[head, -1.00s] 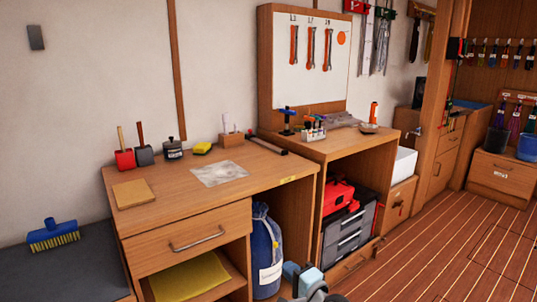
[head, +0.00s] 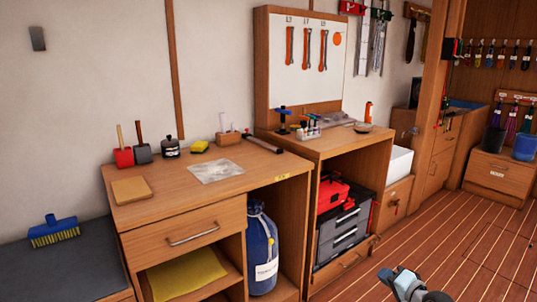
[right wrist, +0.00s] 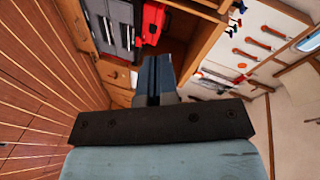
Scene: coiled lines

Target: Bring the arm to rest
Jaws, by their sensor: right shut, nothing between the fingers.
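My right gripper (head: 386,274) shows at the bottom of the head view, right of centre, above the plank floor. In the right wrist view its fingers (right wrist: 155,78) are together with nothing between them. It is apart from the furniture and touches nothing that I can see. My left gripper is not in view.
A wooden workbench (head: 125,217) with a blue bag (head: 261,245) below stands at left. A cabinet (head: 345,143) holds a red toolbox (head: 332,194) and grey drawers (head: 340,238). A low drawer (head: 345,270) juts out near my right gripper. The plank floor (head: 450,235) at right is clear.

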